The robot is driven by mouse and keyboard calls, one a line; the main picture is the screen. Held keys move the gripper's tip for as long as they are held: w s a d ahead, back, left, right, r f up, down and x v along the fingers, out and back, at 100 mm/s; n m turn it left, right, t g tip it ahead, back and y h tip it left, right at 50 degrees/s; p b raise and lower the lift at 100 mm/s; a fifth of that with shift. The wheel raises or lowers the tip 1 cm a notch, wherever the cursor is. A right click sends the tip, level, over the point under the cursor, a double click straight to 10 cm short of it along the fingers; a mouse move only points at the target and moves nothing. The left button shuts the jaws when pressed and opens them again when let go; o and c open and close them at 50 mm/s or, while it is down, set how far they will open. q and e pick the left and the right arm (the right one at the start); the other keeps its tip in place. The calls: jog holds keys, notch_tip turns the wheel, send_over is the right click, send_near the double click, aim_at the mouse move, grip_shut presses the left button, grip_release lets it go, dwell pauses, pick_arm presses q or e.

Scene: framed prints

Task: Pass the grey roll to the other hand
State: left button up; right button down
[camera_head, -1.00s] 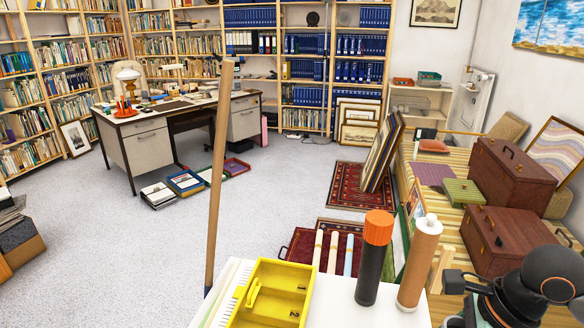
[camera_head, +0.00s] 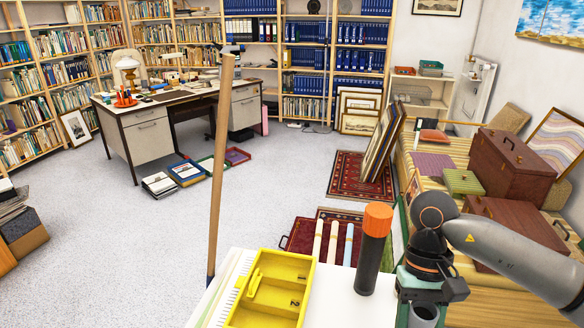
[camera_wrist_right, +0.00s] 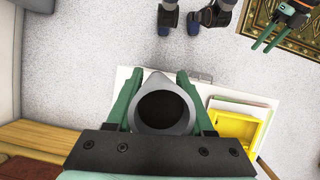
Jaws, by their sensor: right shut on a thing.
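The grey roll (camera_wrist_right: 188,112) is held between the green fingers of my right gripper (camera_wrist_right: 165,100) in the right wrist view, with its dark open end facing the camera. In the head view the right gripper (camera_head: 424,296) is at the lower right, over the right end of the white table, and part of the grey roll (camera_head: 424,315) shows below it. Its lower end is out of frame. My left gripper (camera_wrist_right: 262,47) shows only in the right wrist view, at the upper right, with two green fingers apart and nothing between them.
A dark tube with an orange cap (camera_head: 373,250) stands on the white table (camera_head: 345,305) just left of the right gripper. A yellow tray (camera_head: 270,290) lies further left. A wooden pole (camera_head: 219,160) rises at the table's left. Brown cases (camera_head: 510,165) stand to the right.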

jog(key=shift+n, duration=0.6)
jog(key=shift+w, duration=0.1)
